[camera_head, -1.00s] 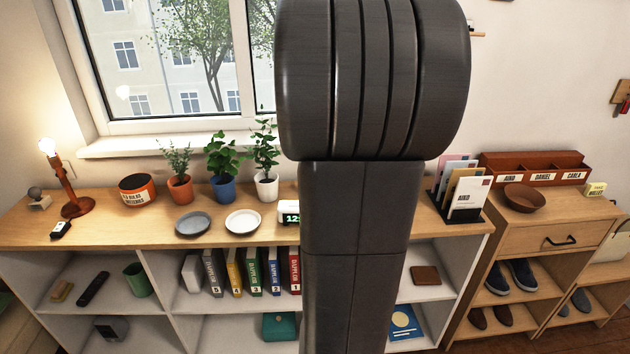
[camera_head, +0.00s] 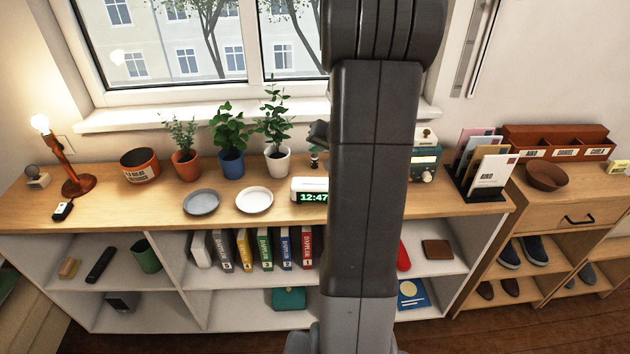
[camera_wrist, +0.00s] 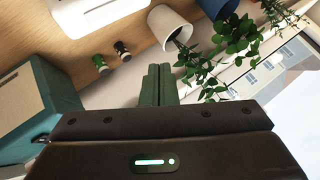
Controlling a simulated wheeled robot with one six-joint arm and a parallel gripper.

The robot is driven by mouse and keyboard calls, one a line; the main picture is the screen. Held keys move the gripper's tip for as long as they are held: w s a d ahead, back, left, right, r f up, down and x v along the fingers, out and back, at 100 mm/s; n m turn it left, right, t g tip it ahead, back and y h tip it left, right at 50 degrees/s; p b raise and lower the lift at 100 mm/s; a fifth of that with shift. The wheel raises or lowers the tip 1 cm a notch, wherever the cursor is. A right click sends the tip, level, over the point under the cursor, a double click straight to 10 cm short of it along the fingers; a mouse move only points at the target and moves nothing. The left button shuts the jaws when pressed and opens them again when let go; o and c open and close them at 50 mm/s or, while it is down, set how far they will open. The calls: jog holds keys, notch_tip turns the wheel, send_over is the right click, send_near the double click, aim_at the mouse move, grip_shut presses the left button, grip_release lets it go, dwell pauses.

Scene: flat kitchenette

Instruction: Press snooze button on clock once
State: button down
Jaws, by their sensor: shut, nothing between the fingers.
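The white clock (camera_head: 301,197) with green digits stands on the wooden shelf top, just left of my arm in the head view. Its right end is partly hidden by my arm. In the wrist view a white body, apparently the clock (camera_wrist: 65,18), is cut off at the top left, with a paler raised strip on it that may be the snooze button (camera_wrist: 108,11). My gripper (camera_wrist: 160,70) is shut and empty, its greenish fingers pointing toward the shelf top, apart from the clock. In the head view my arm hides most of the gripper.
Two small black-and-green items (camera_wrist: 111,56) stand near the clock. A teal box-like device (camera_head: 425,162) is to its right. A white plate (camera_head: 254,201), a grey plate (camera_head: 201,202) and potted plants (camera_head: 231,162) stand to the left. The window is behind.

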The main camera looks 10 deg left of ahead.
jog(key=shift+f, duration=0.1)
jog(key=b, duration=0.5)
send_over(317, 184)
notch_tip(317, 184, down, 7)
jog(key=shift+f, duration=0.2)
jog(key=shift+f+b, duration=0.7)
jog(key=shift+b, duration=0.35)
jog(key=shift+f, duration=0.1)
dwell(0.8)
jog(key=shift+f+b, duration=0.3)
jog(key=shift+b, duration=0.45)
jog(key=shift+f+b, duration=0.3)
jog(key=shift+b, duration=0.2)
dwell(0.6)
jog(key=shift+r+p, duration=0.35)
jog(key=shift+r, duration=0.4)
